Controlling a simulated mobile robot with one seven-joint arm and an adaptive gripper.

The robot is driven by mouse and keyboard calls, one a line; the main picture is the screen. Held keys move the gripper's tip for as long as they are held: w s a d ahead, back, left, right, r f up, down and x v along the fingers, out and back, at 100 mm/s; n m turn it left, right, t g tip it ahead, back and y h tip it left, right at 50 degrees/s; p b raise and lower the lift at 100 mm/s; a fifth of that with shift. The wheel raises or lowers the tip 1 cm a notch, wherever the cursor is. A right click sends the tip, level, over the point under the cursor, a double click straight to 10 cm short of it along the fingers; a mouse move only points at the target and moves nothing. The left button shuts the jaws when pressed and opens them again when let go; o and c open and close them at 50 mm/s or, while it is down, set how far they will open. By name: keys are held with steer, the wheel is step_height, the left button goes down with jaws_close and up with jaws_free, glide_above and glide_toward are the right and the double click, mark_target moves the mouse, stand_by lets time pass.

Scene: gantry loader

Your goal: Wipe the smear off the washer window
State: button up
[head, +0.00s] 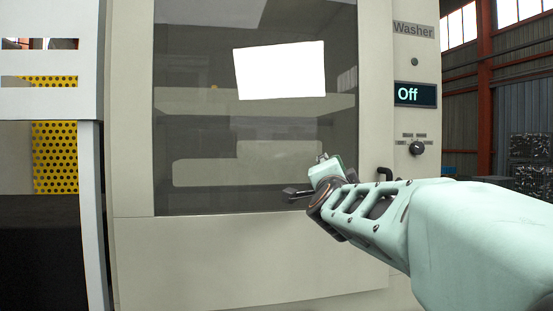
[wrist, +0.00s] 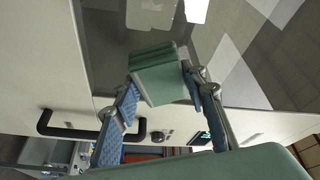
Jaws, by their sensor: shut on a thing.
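The washer (head: 140,260) has a large dark window (head: 200,130) in its pale front. A bright white rectangle (head: 281,70) shows on the glass, looking like a reflection. I cannot make out a separate smear. My gripper (wrist: 160,80) has blue-padded fingers shut on a folded green cloth or pad (wrist: 158,83). In the head view my gripper (head: 318,178) is in front of the window's lower right part, and most of the cloth is hidden. The window also shows in the wrist view (wrist: 112,40). I cannot tell whether the cloth touches the glass.
A dark door handle (head: 385,173) is right of the window, partly behind my arm; it also shows in the wrist view (wrist: 88,132). A display (head: 415,95) reading "Off" and a knob (head: 417,148) are on the right panel. A white frame (head: 95,210) stands at left.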

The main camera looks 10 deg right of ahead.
steer(key=s+r, duration=0.4)
steer(key=s, duration=0.2)
steer(key=shift+s+a+r+t, duration=0.35)
steer(key=shift+s+a+t, duration=0.05)
stand_by(0.4)
steer(key=w, duration=0.7)
steer(key=shift+d+f, duration=0.15)
steer(key=shift+f, duration=0.2)
steer(key=shift+w+p, duration=0.4)
steer(key=shift+w, duration=0.55)
steer(key=shift+r, duration=0.1)
